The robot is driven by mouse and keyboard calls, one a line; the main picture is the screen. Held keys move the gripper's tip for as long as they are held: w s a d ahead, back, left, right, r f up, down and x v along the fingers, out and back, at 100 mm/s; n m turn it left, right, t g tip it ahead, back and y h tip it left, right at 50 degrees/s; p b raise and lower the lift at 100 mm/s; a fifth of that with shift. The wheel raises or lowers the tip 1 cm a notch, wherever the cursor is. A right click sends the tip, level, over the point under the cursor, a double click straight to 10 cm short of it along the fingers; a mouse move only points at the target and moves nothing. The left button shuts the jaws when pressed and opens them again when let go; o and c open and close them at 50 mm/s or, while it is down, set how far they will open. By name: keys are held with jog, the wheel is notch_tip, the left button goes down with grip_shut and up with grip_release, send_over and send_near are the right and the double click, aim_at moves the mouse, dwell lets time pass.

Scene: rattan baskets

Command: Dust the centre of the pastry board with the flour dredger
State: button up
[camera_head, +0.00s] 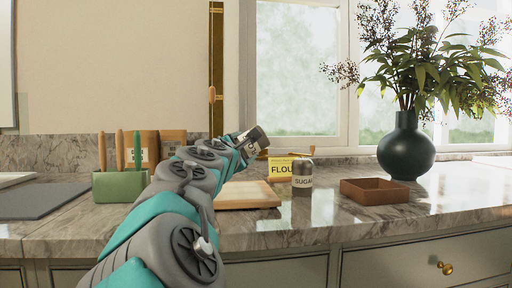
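A dredger (252,149) with a grey top and a pale label is held up at the end of my arm, tilted, above the pastry board. The lettering on its label is too small to read surely. My gripper (240,146) appears closed around it, though my arm hides most of the fingers. The pale wooden pastry board (250,197) lies on the counter below, its left part hidden behind my arm. I cannot make out any flour on its visible part. A second dredger (303,183), labelled SUGAR, stands upright right of the board.
A yellow card (281,170) reading FLOU, partly covered, stands behind the sugar dredger. A brown square tray (374,191) and a dark green vase (406,150) with foliage stand to the right. A green holder (120,186) with upright tools and a grey slab (42,200) are left.

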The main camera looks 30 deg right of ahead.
jog(key=w+a+p, duration=0.2)
jog(key=w+a, duration=0.2)
jog(key=a, duration=0.9)
jog(key=shift+w+a+p, duration=0.2)
jog(key=shift+p, duration=0.1)
jog(key=shift+s+d+p, duration=0.3)
jog(key=shift+s+d, duration=0.6)
jog(key=shift+d, duration=5.1)
jog(key=shift+s+d+p, duration=0.3)
jog(key=shift+s+d, duration=0.6)
jog(key=shift+d, duration=5.1)
jog(key=w+a, duration=0.3)
jog(key=a, duration=0.8)
jog(key=w+a, duration=0.4)
jog(key=a, duration=0.7)
jog(key=shift+w+a, duration=0.3)
jog(key=shift+a, duration=0.05)
